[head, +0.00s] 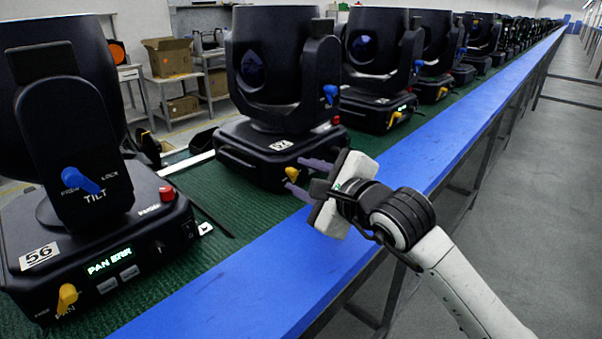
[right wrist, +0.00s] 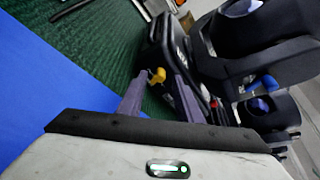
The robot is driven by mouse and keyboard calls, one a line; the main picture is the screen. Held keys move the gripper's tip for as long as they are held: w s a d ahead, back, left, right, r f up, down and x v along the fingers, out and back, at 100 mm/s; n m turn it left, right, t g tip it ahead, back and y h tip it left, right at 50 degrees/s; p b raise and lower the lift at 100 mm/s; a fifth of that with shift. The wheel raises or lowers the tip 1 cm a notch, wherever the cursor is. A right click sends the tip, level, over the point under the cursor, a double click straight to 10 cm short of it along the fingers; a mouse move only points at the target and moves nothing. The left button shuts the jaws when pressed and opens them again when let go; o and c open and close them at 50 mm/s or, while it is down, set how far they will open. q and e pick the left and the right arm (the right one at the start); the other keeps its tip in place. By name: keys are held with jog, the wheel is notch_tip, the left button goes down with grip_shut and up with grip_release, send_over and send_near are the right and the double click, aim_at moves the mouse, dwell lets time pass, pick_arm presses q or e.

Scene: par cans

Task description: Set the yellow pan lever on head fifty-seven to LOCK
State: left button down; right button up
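Moving-head light fifty-seven (head: 270,75) stands upright on the green mat, its number label on the base front. Its yellow pan lever (head: 291,174) sticks out low on the base; it also shows in the right wrist view (right wrist: 157,75). My right gripper (head: 297,172) is open at the base front, its two purple fingers apart. In the right wrist view the lever shows between the fingertips, with gaps on both sides; I cannot tell whether it touches a finger. The FREE and LOCK marks by this lever are not readable. My left gripper is not in view.
Head fifty-six (head: 75,130) stands near left, its display reading PAN ERR, with a blue tilt lever (head: 80,181) and a yellow pan lever (head: 67,298). More heads (head: 380,50) line the mat beyond. The blue table edge (head: 270,275) runs below my right gripper. The aisle floor at right is clear.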

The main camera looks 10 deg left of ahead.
aim_at(295, 167)
jog(key=shift+w+a+f, duration=0.1)
jog(key=shift+w+a, duration=0.25)
grip_shut()
jog(key=shift+d, duration=0.1)
jog(key=m+g, duration=0.1)
jog(key=w+m, duration=0.1)
jog(key=d+m+g+y, duration=0.1)
jog(key=m, duration=0.1)
jog(key=shift+w+r+g, duration=0.3)
jog(key=shift+w+r, duration=0.05)
jog(key=shift+w+d+m+g+y+p, duration=0.15)
jog(key=shift+w+d+m+g+y, duration=0.1)
jog(key=shift+m+g, duration=0.25)
jog(key=shift+w+d+m+g+y+p, duration=0.15)
jog(key=shift+w+m+g, duration=0.15)
jog(key=shift+m, duration=0.4)
jog(key=shift+w+d+f+m+g+y, duration=0.1)
jog(key=shift+w+f+m+g+y, duration=0.1)
jog(key=shift+m, duration=0.25)
jog(key=shift+w+d+f+m+g+y, duration=0.1)
jog(key=shift+w+m+g, duration=0.1)
jog(key=shift+m, duration=0.25)
